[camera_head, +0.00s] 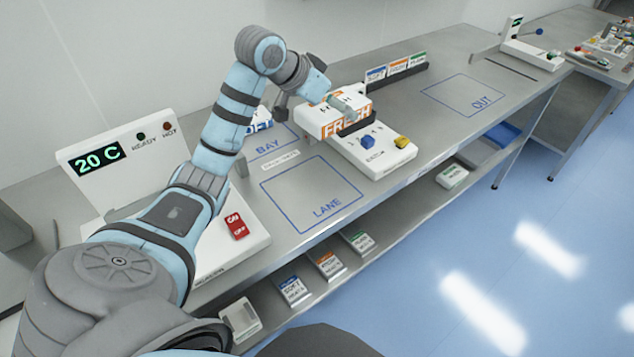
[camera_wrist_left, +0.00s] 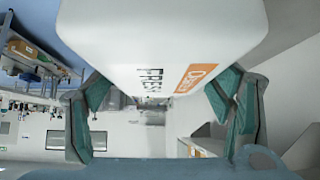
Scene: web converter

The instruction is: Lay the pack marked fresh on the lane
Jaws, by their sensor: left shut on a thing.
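The pack marked FRESH (camera_head: 345,120) is white with an orange band and sits in my left gripper (camera_head: 322,98), above or at the back of a white unit with a blue and a yellow knob. I cannot tell whether it touches the unit. In the left wrist view, the pack (camera_wrist_left: 150,35) fills the top, its FRESH label showing, between the fingers of my left gripper (camera_wrist_left: 160,100). The lane (camera_head: 305,185) is a blue outlined square marked LANE on the steel bench, empty, nearer and to the left of the pack. My right gripper is not in view.
The knobbed unit (camera_head: 372,150) stands right beside the lane. The BAY (camera_head: 268,143) holds a white pack (camera_head: 262,120), partly behind my arm. A heater-like unit (camera_head: 215,245) reading 20 C is at left. The OUT square (camera_head: 462,93) is empty. Packs in a rack (camera_head: 395,72) stand behind.

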